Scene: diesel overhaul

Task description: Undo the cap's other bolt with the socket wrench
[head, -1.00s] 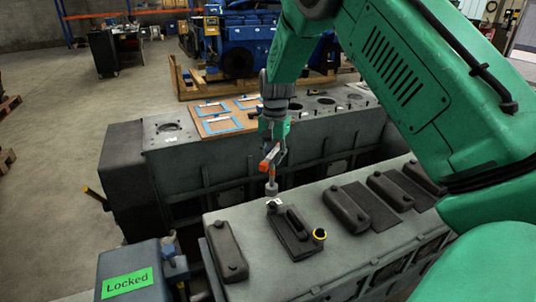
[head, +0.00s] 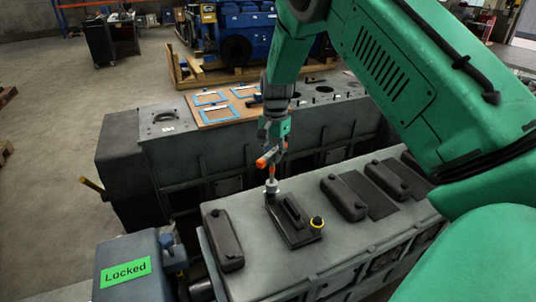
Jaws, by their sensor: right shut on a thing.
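The cap (head: 291,229) is a dark plate with a raised handle, lying on top of the near grey engine block. A bolt with a yellow ring (head: 316,223) stands at its near right corner. My right gripper (head: 271,150), pointing down above the cap's far left end, is shut on the socket wrench (head: 266,160), which has orange parts. The wrench's grey socket end (head: 271,187) is at the cap's far left corner and hides the bolt spot there. I cannot tell whether it is seated. My left gripper is not in view.
Other dark covers (head: 224,240) (head: 343,199) sit on both sides of the cap. Behind is another grey block (head: 160,150) with a board (head: 228,115) bearing blue-edged frames. My right arm covers the right side.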

